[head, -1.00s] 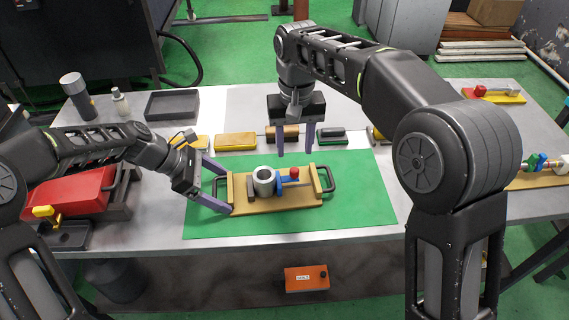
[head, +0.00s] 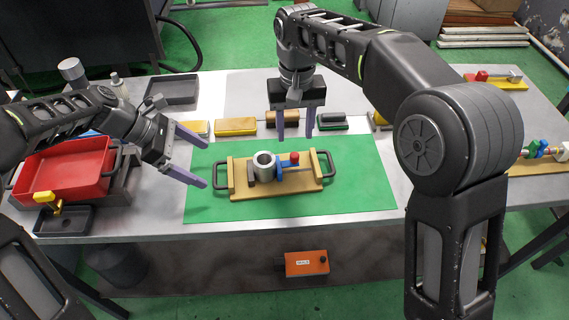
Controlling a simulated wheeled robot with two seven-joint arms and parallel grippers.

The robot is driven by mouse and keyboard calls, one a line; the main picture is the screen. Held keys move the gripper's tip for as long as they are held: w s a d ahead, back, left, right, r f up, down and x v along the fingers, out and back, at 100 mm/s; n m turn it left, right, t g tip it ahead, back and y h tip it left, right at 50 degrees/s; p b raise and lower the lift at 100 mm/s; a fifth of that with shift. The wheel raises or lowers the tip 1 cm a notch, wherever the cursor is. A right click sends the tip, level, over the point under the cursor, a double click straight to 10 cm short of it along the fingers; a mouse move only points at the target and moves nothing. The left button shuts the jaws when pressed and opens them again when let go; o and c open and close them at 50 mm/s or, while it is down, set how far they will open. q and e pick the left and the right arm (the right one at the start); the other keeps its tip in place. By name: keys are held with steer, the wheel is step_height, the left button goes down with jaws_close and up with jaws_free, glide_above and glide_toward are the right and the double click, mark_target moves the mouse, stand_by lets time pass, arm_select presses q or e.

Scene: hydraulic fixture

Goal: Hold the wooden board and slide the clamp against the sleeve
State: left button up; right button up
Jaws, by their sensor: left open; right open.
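The wooden board (head: 290,187) lies flat on the green mat (head: 345,205), with a black handle at each end. A grey metal sleeve (head: 264,168) stands on the board left of centre. The blue clamp (head: 281,173) with a red knob sits just right of the sleeve; I cannot tell whether they touch. My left gripper (head: 207,165) is open and empty, to the left of the board's left handle and apart from it. My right gripper (head: 295,135) is open and empty, pointing down above and behind the board, near the red knob.
Yellow, brown and green blocks (head: 236,127) line the table behind the mat. A red tray (head: 65,168) is at the left, and a dark empty tray (head: 172,91) at the back left. Another board with coloured parts (head: 540,163) is at the right. The mat's front is clear.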

arm_select(q)
steer(key=shift+v, duration=2.2)
